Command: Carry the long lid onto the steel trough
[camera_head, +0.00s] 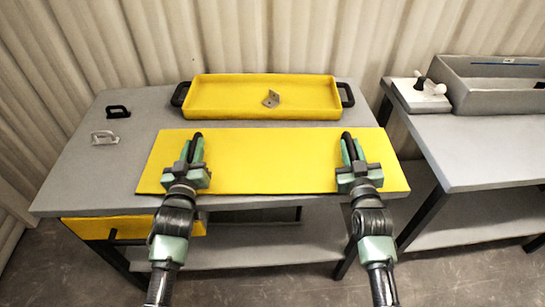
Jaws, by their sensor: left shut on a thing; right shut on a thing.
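The long lid (268,160) is a flat yellow panel at the front of the left table. My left gripper (191,150) is shut on a dark handle near the lid's left end. My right gripper (352,150) is shut on a dark handle near its right end. The lid looks about level, and its right end reaches past the table's right side. I cannot tell how far it is above the tabletop. The steel trough (475,103) is a grey open box on the right table, cut off by the picture's right edge.
A yellow tray (216,113) with black side handles holds a metal bracket (271,99) behind the lid. Black (118,112) and grey (105,138) handle-shaped pieces lie at left. A white part with a black knob (418,96) stands beside the trough. A gap separates the tables.

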